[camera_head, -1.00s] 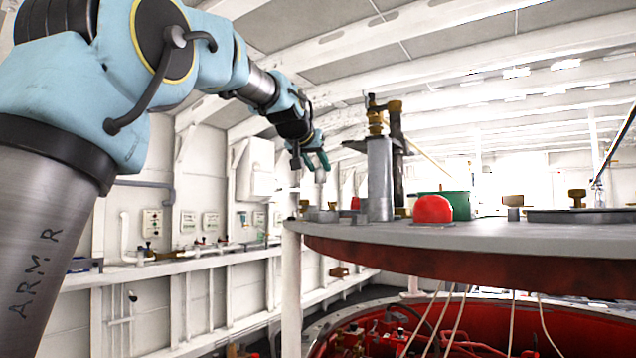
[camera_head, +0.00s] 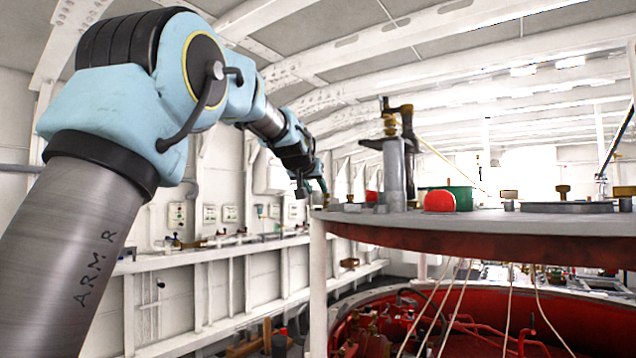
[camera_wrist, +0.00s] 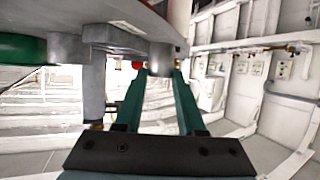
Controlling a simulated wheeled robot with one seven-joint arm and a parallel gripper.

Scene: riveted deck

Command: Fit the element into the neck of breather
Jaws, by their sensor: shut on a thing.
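The element is hard to make out in the head view. Which fitting is the breather I cannot tell for sure. A short grey stub (camera_wrist: 65,48) and a tall grey post (camera_head: 394,172) with a brass valve on top stand on the plate. The wrist view appears upside down.
Brass knobs (camera_head: 563,191) stand further right. Below is an open red-rimmed pit with hanging ropes. A white wall with shelves runs along the left.

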